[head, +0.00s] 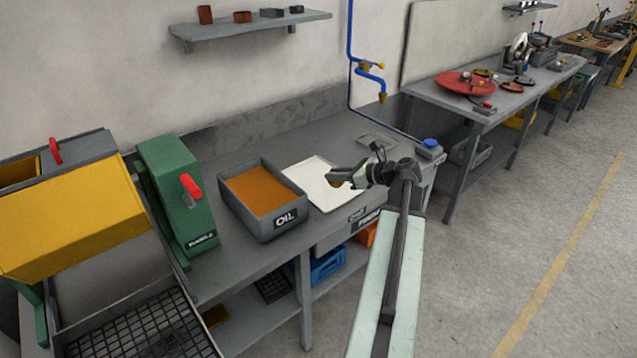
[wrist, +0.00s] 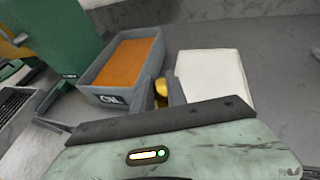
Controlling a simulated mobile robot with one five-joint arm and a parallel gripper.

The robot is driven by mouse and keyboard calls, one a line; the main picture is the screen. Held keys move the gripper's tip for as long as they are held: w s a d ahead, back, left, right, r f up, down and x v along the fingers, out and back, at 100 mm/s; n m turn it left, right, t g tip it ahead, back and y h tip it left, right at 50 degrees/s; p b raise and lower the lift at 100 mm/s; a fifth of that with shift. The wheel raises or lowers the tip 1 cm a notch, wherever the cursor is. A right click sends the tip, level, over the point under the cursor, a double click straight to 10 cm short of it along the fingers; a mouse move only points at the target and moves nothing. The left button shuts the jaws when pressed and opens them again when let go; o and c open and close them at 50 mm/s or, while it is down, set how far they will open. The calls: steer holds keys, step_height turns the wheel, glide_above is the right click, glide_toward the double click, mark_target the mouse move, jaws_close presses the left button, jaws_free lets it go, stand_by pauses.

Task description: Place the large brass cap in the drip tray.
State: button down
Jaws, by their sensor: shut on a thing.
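My gripper (head: 343,178) is shut on a brass-coloured cap (head: 335,183), held over the near right part of a flat white sheet or mat on the bench. In the wrist view, the brass cap (wrist: 161,87) shows between the dark fingers of my gripper (wrist: 166,88), which hide part of it. A shallow grey tray (head: 377,140), which looks like the drip tray, lies on the bench behind my gripper, below a brass tap. I see nothing clearly inside it. The tray is not clearly visible in the wrist view.
The white mat (head: 301,171) lies beside a grey bin marked OIL (head: 277,226) with orange-brown contents. A green machine (head: 176,190) stands to its left. A blue pipe with a brass tap (head: 383,98) hangs over the bench. A blue-topped grey box (head: 430,148) is at the right end.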

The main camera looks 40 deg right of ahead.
steer(key=w+d+f+m+h+b, duration=0.1)
steer(key=w+d+m+h, duration=0.3)
steer(key=w+d, duration=0.35)
steer(key=b, duration=1.1)
glide_above(336, 193)
step_height(336, 193, down, 11)
steer(key=shift+s+r, duration=0.15)
steer(key=shift+r+p, duration=0.25)
steer(key=shift+p, duration=0.15)
steer(key=shift+f, duration=0.25)
steer(key=c, duration=1.3)
jaws_free()
steer(key=shift+r, duration=0.1)
steer(key=shift+r, duration=0.1)
